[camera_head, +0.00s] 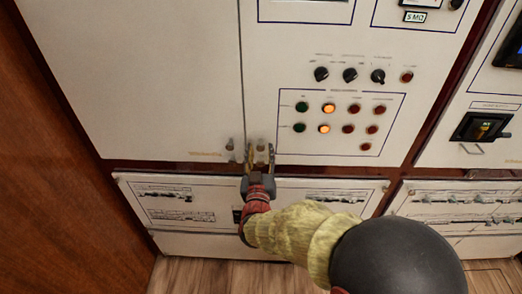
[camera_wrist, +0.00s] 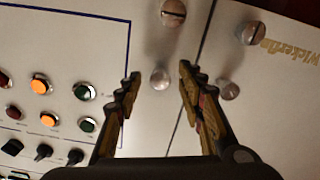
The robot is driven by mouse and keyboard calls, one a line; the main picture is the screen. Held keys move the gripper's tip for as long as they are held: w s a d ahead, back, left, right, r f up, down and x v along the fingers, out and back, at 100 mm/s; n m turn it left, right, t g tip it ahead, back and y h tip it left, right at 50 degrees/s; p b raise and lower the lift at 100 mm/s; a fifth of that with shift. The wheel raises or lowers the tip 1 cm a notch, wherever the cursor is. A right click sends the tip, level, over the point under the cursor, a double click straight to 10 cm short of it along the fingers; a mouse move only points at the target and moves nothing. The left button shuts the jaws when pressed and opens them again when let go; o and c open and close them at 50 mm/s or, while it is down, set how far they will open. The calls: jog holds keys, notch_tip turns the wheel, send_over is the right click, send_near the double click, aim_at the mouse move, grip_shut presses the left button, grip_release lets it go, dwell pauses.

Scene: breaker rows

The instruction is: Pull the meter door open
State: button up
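A cream cabinet door panel (camera_head: 285,100) with dials, buttons and displays fills the upper middle of the head view; it is flush with the plain panel (camera_head: 150,80) on its left. A thin dark seam runs between them. Round metal knobs sit near the lower end of the seam; one knob (camera_wrist: 160,78) shows between my fingers in the wrist view. My gripper (camera_head: 261,150) is at the door's lower left corner. In the wrist view my gripper (camera_wrist: 158,77) is open, with its fingers spread on either side of that knob. Whether they touch it I cannot tell.
Lit orange lamps and red and green buttons (camera_head: 348,117) lie to the right of my gripper. A lower panel (camera_head: 230,185) runs beneath the door. A brown wooden surface (camera_head: 50,160) stands at the left. Another cabinet (camera_head: 475,100) stands at the right.

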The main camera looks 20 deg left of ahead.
jog(key=shift+x, duration=1.1)
jog(key=shift+c, duration=1.1)
jog(key=c, duration=0.8)
